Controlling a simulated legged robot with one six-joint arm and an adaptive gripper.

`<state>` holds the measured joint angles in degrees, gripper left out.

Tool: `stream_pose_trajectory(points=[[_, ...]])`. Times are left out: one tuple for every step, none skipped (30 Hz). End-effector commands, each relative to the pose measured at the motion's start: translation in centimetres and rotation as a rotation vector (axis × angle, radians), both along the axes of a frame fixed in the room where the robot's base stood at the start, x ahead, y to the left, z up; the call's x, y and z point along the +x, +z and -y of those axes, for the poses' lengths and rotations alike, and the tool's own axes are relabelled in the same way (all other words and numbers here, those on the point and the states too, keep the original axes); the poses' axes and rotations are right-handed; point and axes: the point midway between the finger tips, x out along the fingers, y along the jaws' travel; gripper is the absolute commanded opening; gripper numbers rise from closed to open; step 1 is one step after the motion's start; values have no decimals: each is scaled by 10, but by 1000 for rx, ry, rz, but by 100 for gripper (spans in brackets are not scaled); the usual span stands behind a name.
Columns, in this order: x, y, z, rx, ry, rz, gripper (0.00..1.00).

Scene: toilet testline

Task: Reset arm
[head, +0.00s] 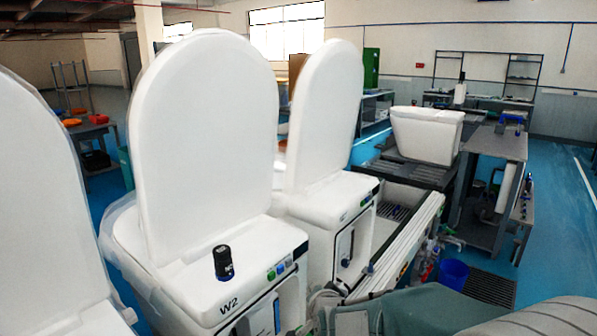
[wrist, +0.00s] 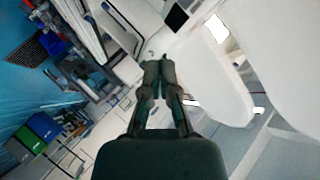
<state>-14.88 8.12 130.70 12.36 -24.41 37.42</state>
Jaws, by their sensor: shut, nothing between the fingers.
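My gripper (wrist: 159,68) shows in the wrist view with its two dark fingers together and nothing between them. Beyond the fingertips are white toilet parts, seen tilted. A grey rounded shape at the bottom right of the head view may be part of my own body. A white toilet with its lid raised (head: 205,130) stands in the middle of the head view, marked W2. A black cylindrical object (head: 223,262) stands upright on its flat white top.
A second toilet lid (head: 325,115) stands raised behind, and another (head: 45,220) at the left edge. A white cistern (head: 427,134) rests on the line to the right. A grey workbench (head: 497,143) and a blue bucket (head: 454,274) stand right. Blue floor is open at far right.

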Motion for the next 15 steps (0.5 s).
stream_pose_trajectory(points=[[-10, 12, 9, -34, 15, -20, 0], [-17, 16, 13, -58, 26, -38, 0], [-26, 22, 18, -89, 43, -60, 0], [-33, 25, 22, -113, 56, -78, 0], [-40, 29, 27, -137, 68, -95, 0], [-50, 34, 33, -168, 87, -118, 0], [-58, 37, 38, -192, 100, -135, 0], [-66, 40, 43, -214, 113, -154, 0], [-77, 44, 48, -246, 131, -178, 0], [-86, 47, 53, -270, 143, -194, 0], [-95, 49, 57, -294, 156, -213, 0], [-108, 52, 61, -325, 173, -237, 0], [-117, 55, 64, -347, 186, -256, 0], [-127, 57, 68, -370, 200, -273, 0], [-140, 59, 73, -400, 218, -298, 0]])
